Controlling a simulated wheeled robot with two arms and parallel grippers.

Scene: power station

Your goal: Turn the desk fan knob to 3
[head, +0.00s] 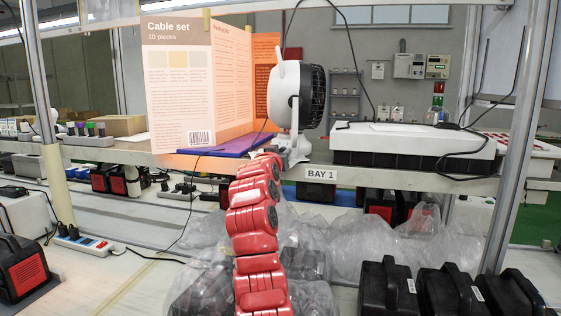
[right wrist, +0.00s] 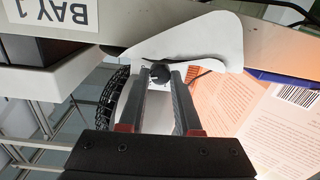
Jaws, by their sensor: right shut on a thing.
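The white desk fan (head: 291,100) with a dark grille stands on the shelf edge in the head view, its grille facing right. In the right wrist view its white base (right wrist: 195,45) crosses the picture, and its dark round knob (right wrist: 160,72) shows at the fingertips. My right gripper (right wrist: 160,78) is shut on the knob, with one finger on each side. In the head view my red right arm reaches up to the fan's base and hides the knob. The knob's pointer and number marks cannot be read. My left gripper is in neither view.
A cable set board (head: 180,90) stands left of the fan, with a blue-purple folder (head: 228,146) at its foot. A white and black case (head: 415,140) is to the right. A metal post (head: 515,140) rises at the right. Plastic-wrapped goods and black cases (head: 390,290) fill the lower level.

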